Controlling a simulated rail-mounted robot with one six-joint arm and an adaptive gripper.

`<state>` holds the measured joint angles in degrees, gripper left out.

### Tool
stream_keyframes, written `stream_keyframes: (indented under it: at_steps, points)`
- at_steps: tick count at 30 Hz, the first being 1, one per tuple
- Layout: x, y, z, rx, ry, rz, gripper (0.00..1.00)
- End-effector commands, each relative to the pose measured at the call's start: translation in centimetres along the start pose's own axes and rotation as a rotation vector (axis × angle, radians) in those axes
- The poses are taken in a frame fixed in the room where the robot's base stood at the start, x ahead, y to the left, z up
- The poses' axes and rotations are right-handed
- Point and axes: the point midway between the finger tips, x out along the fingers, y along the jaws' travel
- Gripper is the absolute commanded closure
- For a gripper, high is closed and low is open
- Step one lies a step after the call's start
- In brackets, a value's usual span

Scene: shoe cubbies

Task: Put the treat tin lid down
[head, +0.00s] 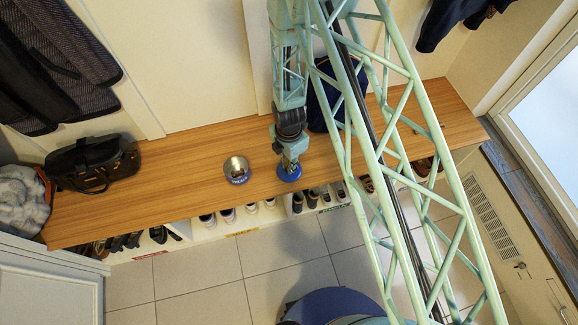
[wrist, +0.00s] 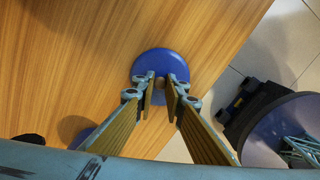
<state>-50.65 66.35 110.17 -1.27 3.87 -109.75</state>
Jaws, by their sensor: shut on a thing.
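The treat tin lid (head: 288,175) is a round blue disc over the front part of the wooden bench, right of the tin. My gripper (head: 291,160) is above it, shut on its small central knob. In the wrist view the lid (wrist: 160,58) lies flat beyond my fingertips (wrist: 161,84), which pinch the knob. I cannot tell whether the lid touches the bench. The treat tin (head: 237,171) stands open on the bench, with a blue band and a bare metal inside.
The wooden bench top (head: 190,175) is clear between the tin and a black bag (head: 92,163). A dark blue bag (head: 325,95) stands behind my arm. Shoes (head: 228,215) fill cubbies below the front edge. Coats (head: 60,60) hang at the left.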

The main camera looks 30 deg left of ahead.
Motion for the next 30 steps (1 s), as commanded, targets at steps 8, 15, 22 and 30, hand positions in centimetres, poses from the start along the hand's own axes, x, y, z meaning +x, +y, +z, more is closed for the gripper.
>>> stream_keyframes:
  at_steps: [8,15,22,30]
  points:
    - [-0.04,0.02,0.01,0.0,0.0,0.0,1.0]
    - [0.19,0.02,0.0,0.0,0.0,0.0,0.81]
    - [0.18,0.01,0.01,0.0,0.0,0.0,0.75]
    - [-0.09,0.01,0.01,0.0,0.0,0.0,0.75]
